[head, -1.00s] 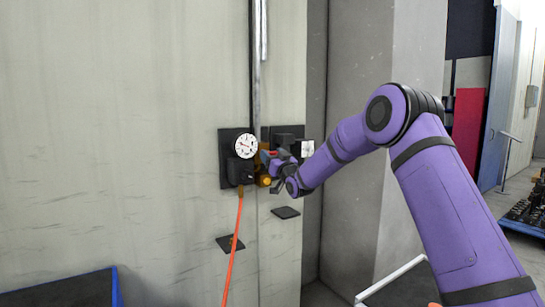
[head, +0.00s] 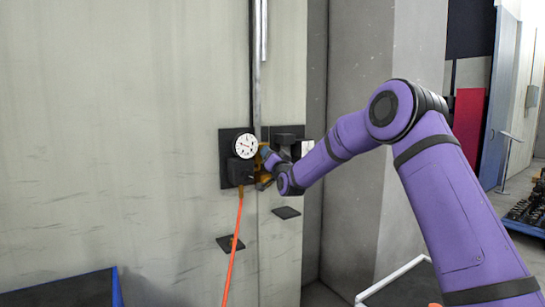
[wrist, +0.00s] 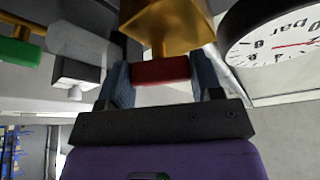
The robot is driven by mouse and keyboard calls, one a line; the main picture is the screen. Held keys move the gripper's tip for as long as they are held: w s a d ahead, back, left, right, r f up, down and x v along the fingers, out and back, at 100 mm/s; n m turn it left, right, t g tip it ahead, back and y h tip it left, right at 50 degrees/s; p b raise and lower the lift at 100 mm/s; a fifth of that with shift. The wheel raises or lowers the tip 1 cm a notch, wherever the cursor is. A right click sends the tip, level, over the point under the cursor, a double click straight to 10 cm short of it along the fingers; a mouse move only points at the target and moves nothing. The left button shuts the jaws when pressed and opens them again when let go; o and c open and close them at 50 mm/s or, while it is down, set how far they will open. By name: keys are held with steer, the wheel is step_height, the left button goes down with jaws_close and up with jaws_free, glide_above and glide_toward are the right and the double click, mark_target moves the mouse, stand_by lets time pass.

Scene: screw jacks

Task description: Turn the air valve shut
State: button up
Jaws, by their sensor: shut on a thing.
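The air valve has a brass body (wrist: 172,28) and a short red handle (wrist: 160,70), seen close in the wrist view. My gripper (wrist: 161,76) is shut on the red handle, with one blue-grey finger on each side of it. In the head view my gripper (head: 267,168) is at the wall fitting, just right of the round white gauge (head: 245,146). There it largely hides the valve, and the red handle cannot be made out. The gauge also shows at upper right in the wrist view (wrist: 280,38); its full reading is cut off.
An orange hose (head: 233,245) hangs from the black block (head: 240,172) below the gauge. Small dark plates (head: 286,212) stick out from the wall lower down. A green part (wrist: 18,50) shows at left in the wrist view. A blue-edged bin (head: 70,290) stands at lower left.

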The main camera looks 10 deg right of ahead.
steer(key=m+h, duration=0.1)
steer(key=m, duration=0.3)
steer(key=m+g+h, duration=0.1)
steer(key=m+h, duration=0.1)
steer(key=m, duration=0.2)
steer(key=shift+g, duration=0.3)
steer(key=m+g, duration=0.1)
steer(key=m, duration=0.2)
steer(key=m+g+h, duration=0.1)
steer(key=m, duration=0.2)
steer(key=shift+a, duration=0.1)
steer(key=o, duration=0.6)
steer(key=shift+o, duration=0.2)
steer(key=shift+r, duration=0.1)
steer(key=s, duration=1.1)
steer(key=shift+a, duration=0.4)
